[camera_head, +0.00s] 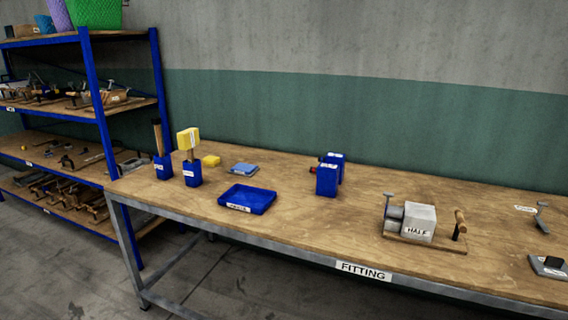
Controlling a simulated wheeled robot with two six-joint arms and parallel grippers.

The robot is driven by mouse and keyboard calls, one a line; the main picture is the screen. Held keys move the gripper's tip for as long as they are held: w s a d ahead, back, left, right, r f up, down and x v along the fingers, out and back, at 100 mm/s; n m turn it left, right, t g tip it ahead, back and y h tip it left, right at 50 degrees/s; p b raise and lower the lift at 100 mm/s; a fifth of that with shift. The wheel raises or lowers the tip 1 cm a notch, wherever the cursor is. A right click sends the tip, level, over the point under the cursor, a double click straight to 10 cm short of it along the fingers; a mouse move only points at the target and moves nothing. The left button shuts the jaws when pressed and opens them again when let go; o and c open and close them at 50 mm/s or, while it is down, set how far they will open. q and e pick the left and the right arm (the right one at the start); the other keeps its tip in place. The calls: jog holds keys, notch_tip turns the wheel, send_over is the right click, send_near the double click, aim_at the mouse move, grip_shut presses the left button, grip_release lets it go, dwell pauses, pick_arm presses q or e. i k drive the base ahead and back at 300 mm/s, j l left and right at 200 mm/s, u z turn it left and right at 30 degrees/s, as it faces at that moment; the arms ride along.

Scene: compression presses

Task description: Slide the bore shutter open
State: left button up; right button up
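A grey block fixture (420,216) stands on a wooden base (397,239) towards the right of the bench. Its front label seems to read "HALF". A small grey cylindrical part (394,213) and an upright pin with a flat head (388,195) are at its left side. A wooden handle (460,217) on a dark post stands at its right end. I cannot tell which part is the bore shutter, or whether it is open or closed. Neither of my grippers is in view.
The wooden bench (300,234) is labelled "FITTING". A blue tray (247,199), blue holders (192,174), blue bins (328,179) and a yellow block (211,160) stand left of the fixture. Grey metal parts (548,266) lie at the right edge. A loaded shelf (90,92) stands left.

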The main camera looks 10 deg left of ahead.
aim_at(388, 194)
jog(key=i+z, duration=0.1)
jog(key=z, duration=0.3)
jog(key=i+z, duration=0.1)
jog(key=z, duration=0.25)
jog(key=i+z, duration=0.1)
jog(key=z, duration=0.3)
jog(key=i+z, duration=0.1)
jog(key=z, duration=0.25)
